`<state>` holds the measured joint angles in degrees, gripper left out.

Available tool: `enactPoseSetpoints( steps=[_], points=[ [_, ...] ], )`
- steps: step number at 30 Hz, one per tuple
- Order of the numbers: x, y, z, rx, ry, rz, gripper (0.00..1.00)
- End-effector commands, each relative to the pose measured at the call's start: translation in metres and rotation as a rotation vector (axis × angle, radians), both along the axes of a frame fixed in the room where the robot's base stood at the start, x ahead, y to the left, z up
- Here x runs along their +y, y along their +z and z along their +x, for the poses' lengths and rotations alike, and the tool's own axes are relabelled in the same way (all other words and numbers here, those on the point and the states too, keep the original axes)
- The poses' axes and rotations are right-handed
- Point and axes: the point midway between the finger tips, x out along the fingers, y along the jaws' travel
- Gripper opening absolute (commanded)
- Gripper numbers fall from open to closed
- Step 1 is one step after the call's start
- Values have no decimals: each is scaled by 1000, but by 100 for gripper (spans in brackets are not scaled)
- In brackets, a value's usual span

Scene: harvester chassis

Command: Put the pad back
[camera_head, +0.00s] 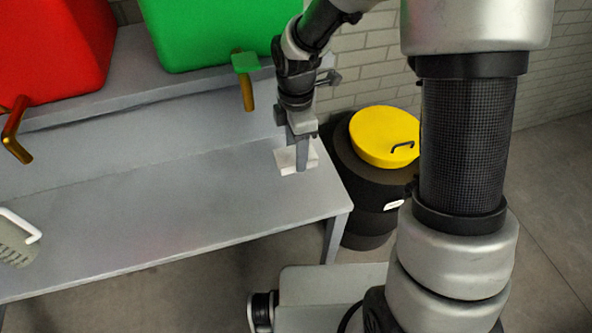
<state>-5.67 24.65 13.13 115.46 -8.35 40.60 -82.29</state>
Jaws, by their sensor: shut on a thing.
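A small white pad (284,163) is at the right end of the grey bench, near its back right corner. My gripper (302,165) points down over it, and its fingers are shut on the pad. The finger nearest the camera covers part of the pad. The pad looks flat and at or just above the bench top; I cannot tell whether it touches.
The grey bench (180,200) is mostly clear. A red container (55,45) and a green container (215,30) with taps stand on the raised shelf behind. A grey item with a white handle (28,225) lies at left. A black bin with a yellow lid (380,132) stands right of the bench.

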Motion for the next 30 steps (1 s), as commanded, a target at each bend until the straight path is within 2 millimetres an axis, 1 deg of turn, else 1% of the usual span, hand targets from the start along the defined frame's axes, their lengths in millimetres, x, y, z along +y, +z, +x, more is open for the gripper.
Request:
enactPoseSetpoints(
  steps=[1,4,6,11,15,18,25,29,30],
  points=[
    [0,-14,-2,6,2,-2,32],
    [0,-31,-1,5,1,-1,32],
    [0,-39,-1,4,-1,-1,32],
    [0,-50,-1,3,-1,-1,32],
    [0,-70,-1,5,-3,-1,32],
    [0,-81,-1,4,-3,-1,32],
    [0,-81,0,1,-4,0,32],
    [0,-85,0,1,-4,0,32],
    [0,-84,0,1,-5,0,55]
  ],
)
